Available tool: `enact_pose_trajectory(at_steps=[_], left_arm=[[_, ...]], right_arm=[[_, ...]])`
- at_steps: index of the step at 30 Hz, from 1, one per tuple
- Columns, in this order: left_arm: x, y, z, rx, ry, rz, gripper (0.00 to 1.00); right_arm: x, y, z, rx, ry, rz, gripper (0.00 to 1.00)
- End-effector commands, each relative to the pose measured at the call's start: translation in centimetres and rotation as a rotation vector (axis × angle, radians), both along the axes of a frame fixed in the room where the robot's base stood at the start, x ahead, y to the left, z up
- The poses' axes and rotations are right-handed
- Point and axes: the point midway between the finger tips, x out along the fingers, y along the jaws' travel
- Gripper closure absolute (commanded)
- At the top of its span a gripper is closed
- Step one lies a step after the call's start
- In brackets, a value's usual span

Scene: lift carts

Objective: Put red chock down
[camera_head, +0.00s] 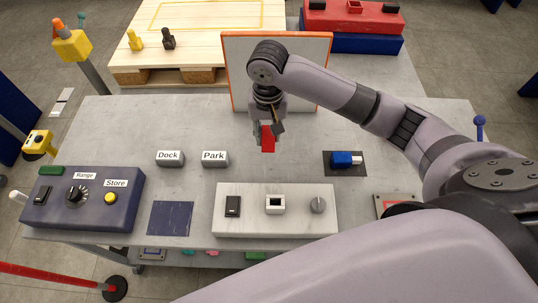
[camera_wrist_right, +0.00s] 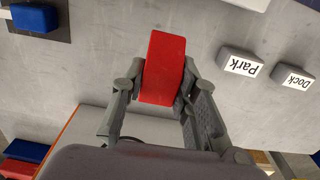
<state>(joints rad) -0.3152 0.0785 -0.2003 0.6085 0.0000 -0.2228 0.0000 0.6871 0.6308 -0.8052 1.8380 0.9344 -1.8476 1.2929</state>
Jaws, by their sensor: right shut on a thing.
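The red chock (camera_head: 267,138) is held in my right gripper (camera_head: 269,128), above the grey table (camera_head: 120,125) and in front of the orange-edged white panel. In the right wrist view the red chock (camera_wrist_right: 163,68) sits between the two fingers of the right gripper (camera_wrist_right: 160,92), which are shut on it. In that view the chock hides the tabletop behind it, and I cannot tell its exact height. My left gripper is not in either view.
Park (camera_head: 215,158) and Dock (camera_head: 170,158) blocks stand left of the chock. A blue piece (camera_head: 343,159) lies on a dark mat at right. A white control panel (camera_head: 250,222) and a navy control box (camera_head: 115,180) stand at the front. Bare tabletop lies between.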

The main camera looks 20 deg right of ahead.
Motion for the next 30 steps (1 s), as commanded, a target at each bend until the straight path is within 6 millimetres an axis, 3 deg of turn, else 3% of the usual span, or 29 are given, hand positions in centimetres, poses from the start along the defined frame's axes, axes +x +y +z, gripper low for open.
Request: enact_pose_trajectory(at_steps=[3, 9, 14, 22, 30], left_arm=[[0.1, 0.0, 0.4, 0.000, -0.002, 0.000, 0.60], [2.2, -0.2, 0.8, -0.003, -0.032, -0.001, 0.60], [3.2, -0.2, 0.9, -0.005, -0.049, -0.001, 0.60], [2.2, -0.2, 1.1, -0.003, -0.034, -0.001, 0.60], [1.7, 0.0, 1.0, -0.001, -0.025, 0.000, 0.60]], right_arm=[[-0.1, 0.0, -3.2, -0.001, 0.006, 0.000, 1.00], [-0.1, 0.0, -7.3, -0.001, 0.002, 0.001, 1.00], [0.0, 0.0, -8.6, 0.001, 0.000, 0.001, 1.00], [-0.1, 0.0, -12.3, -0.001, 0.002, 0.001, 1.00], [0.0, 0.0, -12.9, 0.000, -0.001, 0.001, 1.00]])
